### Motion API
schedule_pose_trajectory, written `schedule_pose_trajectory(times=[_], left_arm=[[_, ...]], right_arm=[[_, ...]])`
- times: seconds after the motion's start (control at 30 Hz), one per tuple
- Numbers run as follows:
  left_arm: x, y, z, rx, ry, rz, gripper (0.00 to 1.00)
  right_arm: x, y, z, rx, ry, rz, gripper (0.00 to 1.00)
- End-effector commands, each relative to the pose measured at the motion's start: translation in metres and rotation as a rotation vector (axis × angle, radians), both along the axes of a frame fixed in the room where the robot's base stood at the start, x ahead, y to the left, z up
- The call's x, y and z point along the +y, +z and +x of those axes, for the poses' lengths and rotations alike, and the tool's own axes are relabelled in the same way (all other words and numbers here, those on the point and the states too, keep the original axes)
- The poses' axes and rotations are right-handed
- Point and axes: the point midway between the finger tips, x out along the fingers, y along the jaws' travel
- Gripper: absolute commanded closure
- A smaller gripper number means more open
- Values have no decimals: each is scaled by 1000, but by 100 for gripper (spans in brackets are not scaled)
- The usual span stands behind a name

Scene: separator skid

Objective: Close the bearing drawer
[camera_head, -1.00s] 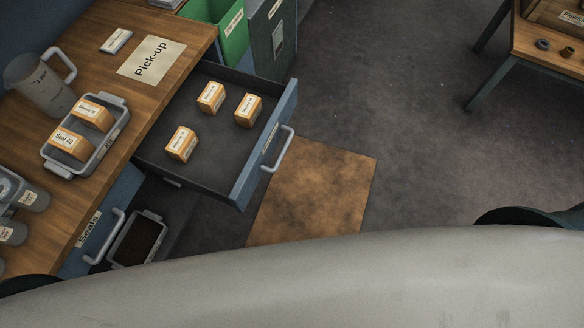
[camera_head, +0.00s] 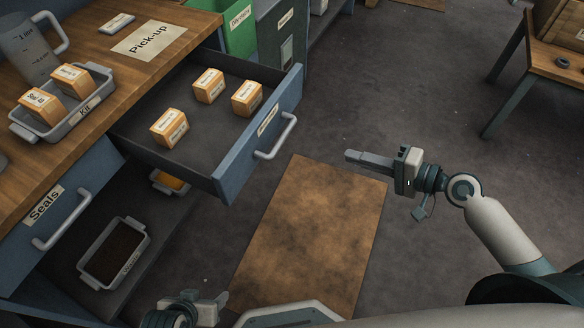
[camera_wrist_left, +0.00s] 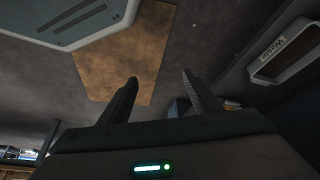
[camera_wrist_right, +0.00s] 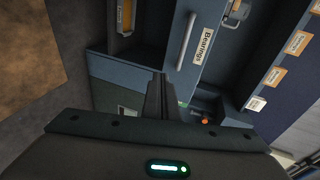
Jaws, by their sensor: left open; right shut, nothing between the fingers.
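The bearing drawer (camera_head: 236,173) is pulled out from the bench in the head view, with three orange-and-white boxes (camera_head: 208,86) inside. Its blue front bears a handle (camera_head: 277,138) and a label. In the right wrist view the handle (camera_wrist_right: 186,42) and the "Bearings" label (camera_wrist_right: 203,43) are ahead of the fingers. My right gripper (camera_head: 350,156) is shut and empty, apart from the drawer, to the right of its handle above the floor. My left gripper (camera_head: 222,302) is open at the bottom of the head view, low and apart from the drawer; its spread, empty fingers show in the left wrist view (camera_wrist_left: 159,78).
The Seals drawer (camera_head: 62,215) is left of the open drawer. A grey bin (camera_head: 105,279) with dark contents sits below. A grey kit tray (camera_head: 72,120) with two boxes and a jug (camera_head: 28,52) stand on the bench. A wooden table (camera_head: 545,62) is far right; the brown floor patch (camera_head: 315,235) is clear.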

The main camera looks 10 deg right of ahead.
Motion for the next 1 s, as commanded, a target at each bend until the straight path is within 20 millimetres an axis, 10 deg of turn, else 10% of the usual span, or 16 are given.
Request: schedule_pose_trajectory(times=[0.3, 1.0], left_arm=[[-1, 25, -3, -28, -3, -11, 42], [5, 26, -7, 3, 2, 7, 42]], right_arm=[[31, 41, -29, 4, 111, 102, 100], [53, 38, -12, 2, 109, 103, 100]])
